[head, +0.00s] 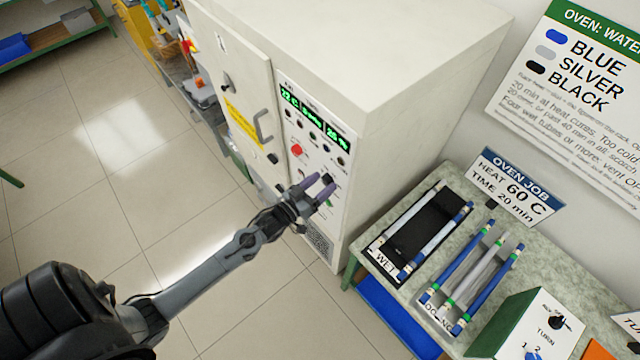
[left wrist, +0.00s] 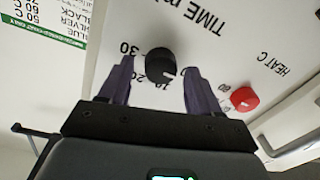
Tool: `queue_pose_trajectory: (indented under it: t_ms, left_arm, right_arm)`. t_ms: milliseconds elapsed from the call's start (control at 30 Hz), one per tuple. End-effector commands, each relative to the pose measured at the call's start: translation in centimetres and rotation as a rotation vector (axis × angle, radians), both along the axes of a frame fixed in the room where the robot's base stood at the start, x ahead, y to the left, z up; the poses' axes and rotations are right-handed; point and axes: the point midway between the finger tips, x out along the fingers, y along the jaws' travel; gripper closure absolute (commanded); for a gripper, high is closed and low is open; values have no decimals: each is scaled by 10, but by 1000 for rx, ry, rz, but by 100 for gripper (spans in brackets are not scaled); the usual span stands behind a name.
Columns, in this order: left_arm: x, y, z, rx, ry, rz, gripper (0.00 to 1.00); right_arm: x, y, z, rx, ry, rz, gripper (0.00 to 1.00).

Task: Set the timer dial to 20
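The oven's timer dial is a black round knob (left wrist: 161,62) beside the printed words TIME min in the left wrist view. The numbers 30, 20 and 10 show around it. A pale mark sits at its right edge in the picture; I cannot tell its exact setting. In the head view the dark knob (head: 328,179) shows at the fingertips. My left gripper (head: 319,186) is open at the oven panel. In the left wrist view its purple fingers (left wrist: 158,66) stand on either side of the knob, with visible gaps. My right gripper is not in view.
A red knob (left wrist: 244,99) marked HEAT C sits near one finger. The white oven (head: 430,60) has a lit green display (head: 315,119) and a door handle (head: 262,128). Right of it, a table carries a WET rack (head: 384,265), another rack and an OVEN JOB sign (head: 516,186) reading 60 C, 20 min.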

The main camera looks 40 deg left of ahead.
Motion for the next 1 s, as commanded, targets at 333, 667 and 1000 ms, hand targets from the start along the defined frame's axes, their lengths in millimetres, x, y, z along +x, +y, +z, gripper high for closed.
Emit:
queue_pose_trajectory:
  t_ms: [333, 667, 1000]
  left_arm:
    - [0, 0, 0, 0, 0, 0, 90]
    - [0, 0, 0, 39, -6, 0, 92]
    - [0, -1, -1, 254, -37, -2, 92]
  right_arm:
    - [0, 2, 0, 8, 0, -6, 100]
    - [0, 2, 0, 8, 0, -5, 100]
    - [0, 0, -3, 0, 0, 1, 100]
